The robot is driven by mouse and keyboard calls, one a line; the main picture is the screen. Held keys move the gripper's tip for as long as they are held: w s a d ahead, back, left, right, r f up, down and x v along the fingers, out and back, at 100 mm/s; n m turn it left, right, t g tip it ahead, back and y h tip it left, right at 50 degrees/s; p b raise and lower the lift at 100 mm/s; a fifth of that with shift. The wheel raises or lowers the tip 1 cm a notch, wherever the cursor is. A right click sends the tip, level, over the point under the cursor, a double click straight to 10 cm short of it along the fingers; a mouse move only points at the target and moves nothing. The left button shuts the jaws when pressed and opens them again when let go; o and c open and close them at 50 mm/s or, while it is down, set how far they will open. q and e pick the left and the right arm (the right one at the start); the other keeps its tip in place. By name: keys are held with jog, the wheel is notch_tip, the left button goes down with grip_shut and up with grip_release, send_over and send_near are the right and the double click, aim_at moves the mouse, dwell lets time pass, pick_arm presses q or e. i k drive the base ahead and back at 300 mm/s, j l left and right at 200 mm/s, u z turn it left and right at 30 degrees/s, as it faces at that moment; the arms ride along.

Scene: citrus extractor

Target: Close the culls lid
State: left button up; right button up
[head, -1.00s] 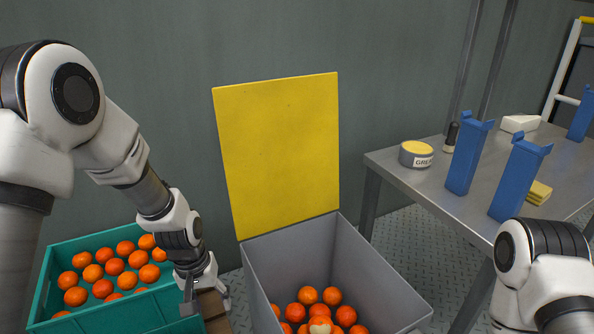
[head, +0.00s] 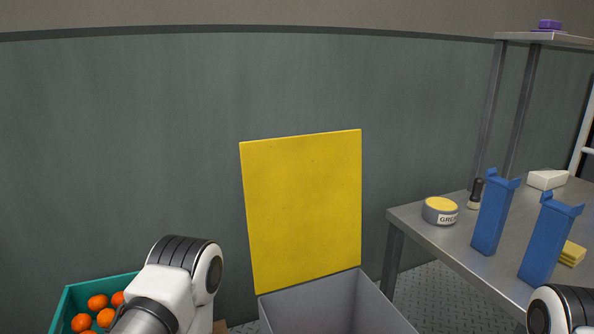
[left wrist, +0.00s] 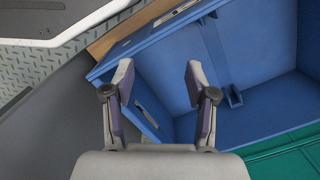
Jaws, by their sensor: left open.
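The culls lid, a flat yellow panel (head: 305,215), stands open, nearly upright, along the back edge of a grey bin (head: 335,305). The bin's lower part and contents are cut off by the bottom of the head view. My left gripper (left wrist: 158,75) is open and empty in the left wrist view, over or near a blue container (left wrist: 255,100). It is apart from the yellow lid, which does not show in that view. In the head view only a link of my left arm shows, left of the bin. My right gripper is out of view.
A teal crate (head: 70,300) of oranges is at lower left, partly hidden by my left arm. A steel table (head: 425,235) at right carries a grease tin (head: 440,211) and blue upright holders (head: 493,215). Wall space above the lid is clear.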

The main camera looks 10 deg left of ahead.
aim_at(303, 194)
jog(key=k+l+z, duration=0.15)
jog(key=z, duration=0.3)
jog(key=k+l+z, duration=0.25)
jog(key=z, duration=0.2)
